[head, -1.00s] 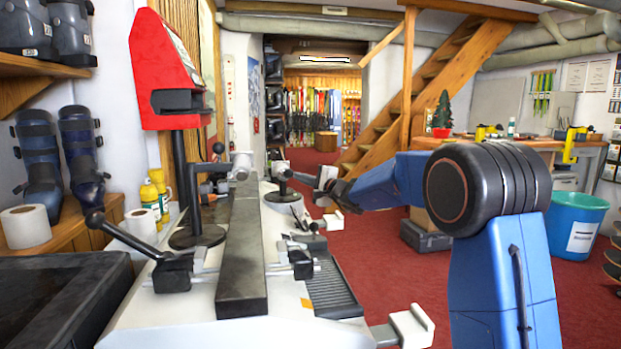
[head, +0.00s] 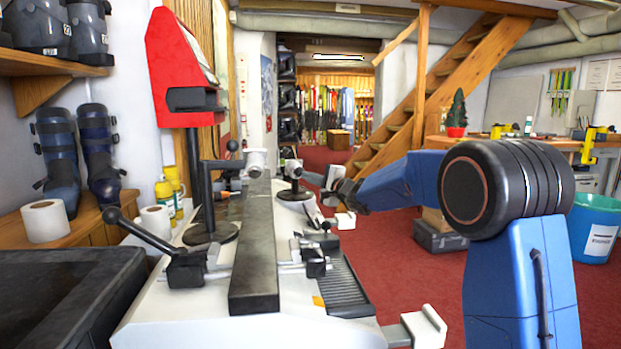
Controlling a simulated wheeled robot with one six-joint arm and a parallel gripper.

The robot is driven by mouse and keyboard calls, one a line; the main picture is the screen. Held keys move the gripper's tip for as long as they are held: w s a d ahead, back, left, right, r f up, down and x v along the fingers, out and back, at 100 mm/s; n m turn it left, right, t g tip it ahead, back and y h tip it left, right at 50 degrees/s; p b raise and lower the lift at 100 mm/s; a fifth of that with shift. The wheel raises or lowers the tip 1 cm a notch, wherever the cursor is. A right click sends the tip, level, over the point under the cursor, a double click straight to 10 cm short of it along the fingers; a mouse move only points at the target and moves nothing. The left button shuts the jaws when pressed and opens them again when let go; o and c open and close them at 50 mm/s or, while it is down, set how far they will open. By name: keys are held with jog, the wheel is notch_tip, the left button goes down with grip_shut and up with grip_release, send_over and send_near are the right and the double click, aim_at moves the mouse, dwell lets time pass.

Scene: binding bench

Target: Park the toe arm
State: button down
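The binding bench (head: 190,325) has a white top with a long dark bar down its middle. At its near left, a black lever with a ball knob (head: 140,229) slants up to the left from a clamp. At the far end, a short black post with a grey head stands on a round base (head: 295,193). Which of these parts is the toe arm, I cannot tell for sure. My gripper (head: 338,190), at the end of my blue arm, is just right of that post. Its fingers are small and dark, and whether they touch anything or are open is unclear.
A red device (head: 182,70) stands on a black post at the bench's left. A white-ended handle (head: 425,328) juts from the near right edge. Spray bottles (head: 166,200) and paper rolls stand left.

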jog(key=v, duration=1.7)
jog(key=shift+d, duration=0.4)
